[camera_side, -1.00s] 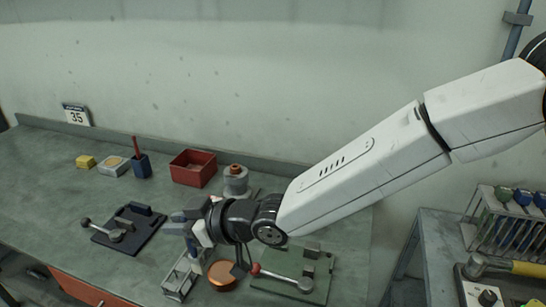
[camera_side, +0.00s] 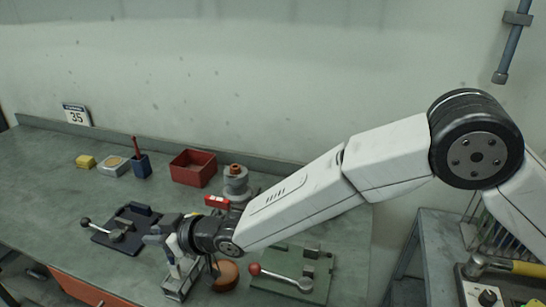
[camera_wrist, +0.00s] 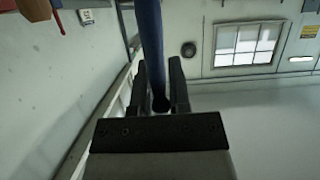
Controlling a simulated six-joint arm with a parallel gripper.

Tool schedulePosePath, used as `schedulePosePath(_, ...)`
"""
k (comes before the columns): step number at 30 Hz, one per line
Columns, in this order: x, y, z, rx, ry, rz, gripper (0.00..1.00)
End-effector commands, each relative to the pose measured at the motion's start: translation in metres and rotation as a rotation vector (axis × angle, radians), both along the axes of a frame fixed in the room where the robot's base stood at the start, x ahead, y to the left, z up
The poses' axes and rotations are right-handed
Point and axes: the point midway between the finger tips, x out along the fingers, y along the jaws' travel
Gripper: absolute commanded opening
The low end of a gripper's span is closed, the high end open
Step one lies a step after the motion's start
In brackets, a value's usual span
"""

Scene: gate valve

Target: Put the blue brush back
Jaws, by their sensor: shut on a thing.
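The blue brush shows in the wrist view as a long blue handle (camera_wrist: 150,35), between the two dark fingers of my gripper (camera_wrist: 160,75), which is shut on it. The brush's ends are not clear there. In the side view my gripper (camera_side: 157,236) is low over the front of the bench, near a small metal frame stand (camera_side: 178,287). A pale piece stands between the gripper and the stand; I cannot tell what it belongs to, or whether the brush touches the stand.
A copper-coloured dish (camera_side: 226,276) lies right of the stand, with a green plate with a red-knobbed lever (camera_side: 290,275) beyond. A dark lever plate (camera_side: 125,230) lies left. A red bin (camera_side: 193,168), blue holder (camera_side: 141,166) and grey round pot (camera_side: 236,184) stand behind.

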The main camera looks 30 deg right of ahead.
Motion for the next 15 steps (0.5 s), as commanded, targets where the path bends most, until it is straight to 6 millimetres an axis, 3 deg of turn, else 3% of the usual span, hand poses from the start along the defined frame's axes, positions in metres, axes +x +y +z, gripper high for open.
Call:
schedulePosePath(6,0.004,0.003,-0.008,-0.001,0.001,0.000,0.00)
schedulePosePath(15,0.004,0.003,-0.036,-0.001,0.002,0.000,0.00)
